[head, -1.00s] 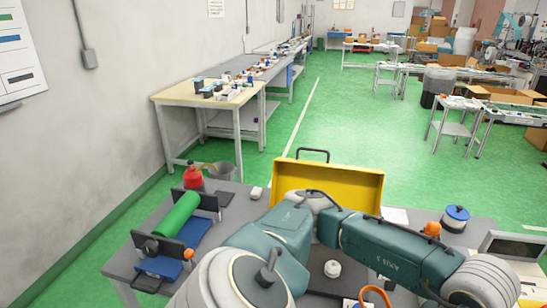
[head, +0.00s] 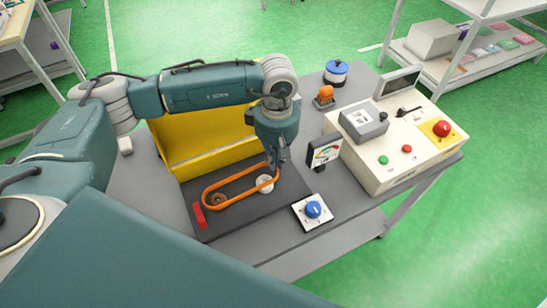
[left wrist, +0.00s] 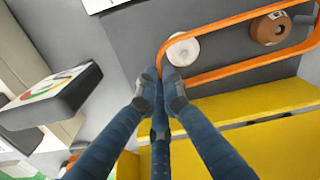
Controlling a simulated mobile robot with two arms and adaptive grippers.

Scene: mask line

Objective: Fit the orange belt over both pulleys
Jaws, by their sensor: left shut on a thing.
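The orange belt (head: 238,178) is a long loop over the dark base plate (head: 245,216). My left gripper (head: 276,164) is shut on its right end; the fingertips pinch it in the left wrist view (left wrist: 161,84). The white pulley (head: 264,184) appears inside the loop near the gripper and also shows in the left wrist view (left wrist: 182,49). The brown pulley (head: 217,198) appears inside the loop's other end. I cannot tell whether the belt hangs above the pulleys or sits around them. My right gripper is out of view.
A yellow panel (head: 200,140) stands right behind the plate. A gauge (head: 323,152), a blue knob on a white plate (head: 312,210) and a control box (head: 405,150) stand to the right. A red block (head: 198,215) lies at the plate's left edge.

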